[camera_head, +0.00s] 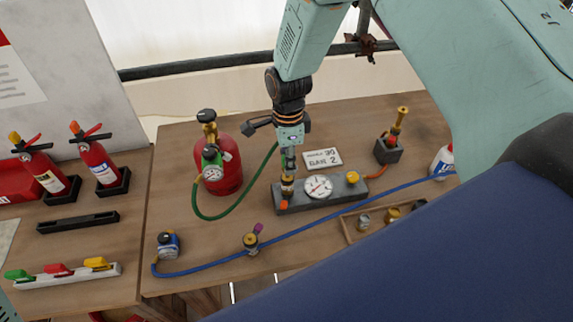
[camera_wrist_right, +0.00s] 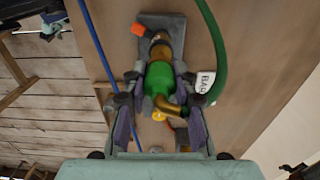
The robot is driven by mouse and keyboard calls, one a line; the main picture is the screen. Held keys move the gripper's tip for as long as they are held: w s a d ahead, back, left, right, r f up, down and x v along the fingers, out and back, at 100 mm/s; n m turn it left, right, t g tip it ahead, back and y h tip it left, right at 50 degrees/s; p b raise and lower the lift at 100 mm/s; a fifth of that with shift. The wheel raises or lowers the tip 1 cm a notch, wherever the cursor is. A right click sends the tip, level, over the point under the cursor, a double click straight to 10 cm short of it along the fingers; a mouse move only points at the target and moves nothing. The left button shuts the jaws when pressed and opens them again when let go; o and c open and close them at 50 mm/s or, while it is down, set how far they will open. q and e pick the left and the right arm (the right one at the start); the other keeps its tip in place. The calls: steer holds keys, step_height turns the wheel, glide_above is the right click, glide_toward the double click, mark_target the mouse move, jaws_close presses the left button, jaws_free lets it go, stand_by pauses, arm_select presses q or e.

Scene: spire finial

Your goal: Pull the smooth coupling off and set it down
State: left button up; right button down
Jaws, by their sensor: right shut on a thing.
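My right gripper (camera_head: 288,168) reaches down over the grey gauge block (camera_head: 330,192). It is shut on a green coupling with brass parts, which shows large between its fingers in the right wrist view (camera_wrist_right: 158,85). The coupling's brass end (camera_wrist_right: 160,50) points at the block, near an orange knob (camera_head: 284,205). In the head view the fingers mostly hide the coupling, and I cannot tell whether it is still seated on the block's fitting (camera_head: 287,186). A green hose (camera_head: 234,212) loops from the red cylinder (camera_head: 226,172) up to the gripper.
A placard (camera_head: 322,159) lies behind the block. A blue hose (camera_head: 320,222) crosses the front of the table, past a brass valve (camera_head: 250,242). A wooden tray (camera_head: 350,230) holds brass fittings. Bare wood (camera_head: 175,215) shows left of the green hose.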

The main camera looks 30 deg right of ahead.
steer(key=shift+r+p, duration=1.1)
steer(key=shift+r, duration=0.2)
steer(key=shift+f, duration=0.15)
